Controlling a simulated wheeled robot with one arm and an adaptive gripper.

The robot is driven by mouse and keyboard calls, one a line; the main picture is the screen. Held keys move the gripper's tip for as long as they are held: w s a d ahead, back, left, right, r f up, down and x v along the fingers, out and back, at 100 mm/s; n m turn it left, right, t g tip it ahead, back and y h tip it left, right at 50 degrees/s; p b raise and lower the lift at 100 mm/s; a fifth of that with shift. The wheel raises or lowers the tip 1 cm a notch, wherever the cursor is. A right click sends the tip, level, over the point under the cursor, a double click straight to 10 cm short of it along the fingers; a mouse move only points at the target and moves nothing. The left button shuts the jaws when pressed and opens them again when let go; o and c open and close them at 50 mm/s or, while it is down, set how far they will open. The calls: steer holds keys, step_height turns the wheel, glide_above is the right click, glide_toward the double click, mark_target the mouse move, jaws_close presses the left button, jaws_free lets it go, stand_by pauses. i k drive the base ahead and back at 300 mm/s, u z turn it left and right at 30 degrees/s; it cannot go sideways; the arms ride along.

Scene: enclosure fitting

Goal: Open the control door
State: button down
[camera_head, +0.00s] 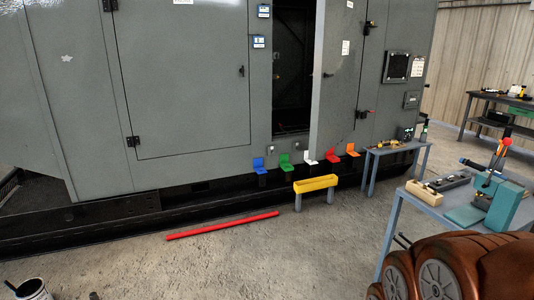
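A large grey enclosure (50,60) fills the back. On its left part is a wide shut door (180,80) with hinges at its left edge and a small dark latch (241,71) near its right edge. To the right, a narrow door (338,80) stands swung outward beside a tall dark opening (292,65). Dark handles or latches show near its right side (362,113). Which door is the control door cannot be told from labels. My gripper is not in view.
A yellow stand (315,184) and a red bar (222,226) are on the floor before the enclosure. Coloured brackets, including a blue one (259,165), line its base. A small table (393,151) and a tool-laden workbench (408,203) stand right. The front-centre floor is clear.

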mark_target(340, 28)
steer(key=u, duration=0.05)
steer(key=i, duration=1.8)
steer(key=u, duration=0.3)
steer(key=i, duration=2.45)
steer(key=u, duration=0.2)
